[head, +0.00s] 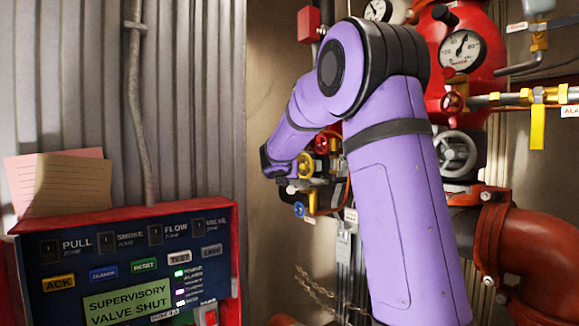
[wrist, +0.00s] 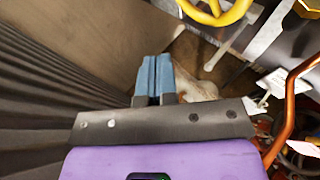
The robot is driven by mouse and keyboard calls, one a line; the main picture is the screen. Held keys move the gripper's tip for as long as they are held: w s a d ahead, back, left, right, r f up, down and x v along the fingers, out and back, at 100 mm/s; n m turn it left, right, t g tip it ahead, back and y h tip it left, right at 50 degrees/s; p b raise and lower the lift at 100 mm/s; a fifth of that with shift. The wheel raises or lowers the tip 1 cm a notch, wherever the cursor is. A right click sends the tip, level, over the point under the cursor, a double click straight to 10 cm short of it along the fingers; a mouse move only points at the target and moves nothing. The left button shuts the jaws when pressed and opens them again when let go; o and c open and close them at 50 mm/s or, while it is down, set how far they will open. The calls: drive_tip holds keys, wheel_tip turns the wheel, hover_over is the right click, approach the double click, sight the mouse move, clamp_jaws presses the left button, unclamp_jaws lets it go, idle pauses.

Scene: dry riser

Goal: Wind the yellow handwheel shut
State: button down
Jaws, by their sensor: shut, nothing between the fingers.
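The yellow handwheel (head: 306,166) is on the pipework in the middle of the head view, just right of my wrist and partly hidden by my arm. In the wrist view its yellow rim (wrist: 238,13) shows at the top, right of centre, cut off by the picture edge. My gripper (wrist: 155,62) has blue fingers that are together and empty. The fingertips are to the left of the wheel and clear of it in the wrist view. The fingers cannot be made out in the head view.
A red handwheel (head: 326,142) sits right of the yellow one, and a blue handwheel (head: 299,209) below it. A copper pipe (wrist: 283,115) and a white tag (wrist: 272,81) are at the wrist view's right. A control panel (head: 128,270) reading "SUPERVISORY VALVE SHUT" stands lower left.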

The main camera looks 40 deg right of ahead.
wheel_tip(320, 180, up, 5)
hover_over(303, 176)
drive_tip(key=a, duration=0.3)
drive_tip(key=shift+s+a+f, duration=0.1)
drive_tip(key=shift+s+f, duration=0.3)
drive_tip(key=shift+f, duration=0.5)
drive_tip(key=shift+s+d+f, duration=0.1)
drive_tip(key=shift+s+f, duration=0.3)
drive_tip(key=shift+f, duration=0.45)
drive_tip(key=shift+s+a+f, duration=0.1)
drive_tip(key=shift+s+f, duration=0.3)
drive_tip(key=shift+f, duration=0.5)
drive_tip(key=shift+d, duration=0.25)
drive_tip(key=shift+s, duration=0.1)
